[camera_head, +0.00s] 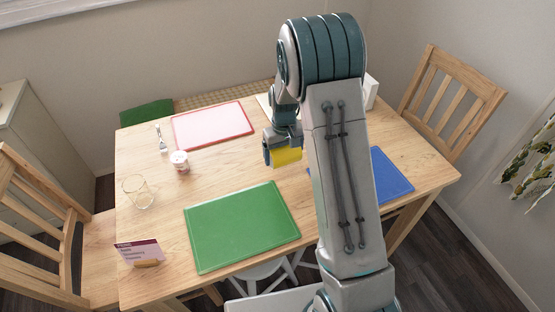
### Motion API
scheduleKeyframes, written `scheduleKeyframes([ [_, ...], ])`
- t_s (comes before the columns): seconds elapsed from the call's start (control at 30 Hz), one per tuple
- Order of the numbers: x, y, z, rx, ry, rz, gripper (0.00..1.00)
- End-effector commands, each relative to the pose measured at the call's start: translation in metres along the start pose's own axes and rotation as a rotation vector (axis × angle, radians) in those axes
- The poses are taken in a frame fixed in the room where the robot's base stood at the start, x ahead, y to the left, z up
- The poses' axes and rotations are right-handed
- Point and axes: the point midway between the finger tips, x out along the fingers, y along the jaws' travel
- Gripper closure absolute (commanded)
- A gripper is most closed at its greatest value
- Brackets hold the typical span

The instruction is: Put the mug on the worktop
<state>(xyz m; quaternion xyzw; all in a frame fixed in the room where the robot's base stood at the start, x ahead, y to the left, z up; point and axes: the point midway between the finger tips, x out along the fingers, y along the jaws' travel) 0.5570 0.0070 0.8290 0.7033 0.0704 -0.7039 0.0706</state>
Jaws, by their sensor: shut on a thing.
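My gripper (283,150) is over the middle of the wooden table, shut on a yellow mug (289,156). Only part of the mug's yellow side shows below the gripper; I cannot make out its handle, and its rim is hidden. It seems to be held above the table, but the gap is hard to judge. A pale cabinet (14,103) with a flat top stands at the left edge of the view; I cannot tell whether it is the worktop.
The table (160,215) bears a red mat (212,125), a green mat (242,228), a blue mat (391,178), a glass (138,193), a small jar (180,162), a fork (161,138) and a card (140,252). Chairs (452,100) stand around it. My arm hides the table's right middle.

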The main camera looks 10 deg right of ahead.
Motion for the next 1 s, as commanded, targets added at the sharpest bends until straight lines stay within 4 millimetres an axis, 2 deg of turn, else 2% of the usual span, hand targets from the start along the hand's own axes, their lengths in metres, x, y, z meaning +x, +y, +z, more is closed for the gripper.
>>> scheduleKeyframes([
  [0.1, 0.007, -0.009, -0.011, -0.001, 0.001, 0.000, 0.50],
  [0.27, 0.014, -0.013, -0.015, -0.001, 0.001, 0.000, 0.50],
  [0.57, 0.050, -0.013, -0.014, -0.001, -0.001, 0.000, 0.50],
  [0.9, 0.055, -0.013, -0.015, -0.001, 0.001, 0.000, 0.50],
  [0.93, 0.055, -0.013, -0.015, -0.001, 0.001, 0.000, 0.11],
  [0.97, 0.054, -0.013, -0.015, -0.001, 0.001, 0.000, 0.03],
  [1.0, 0.054, -0.013, -0.015, -0.001, 0.001, 0.000, 0.00],
])
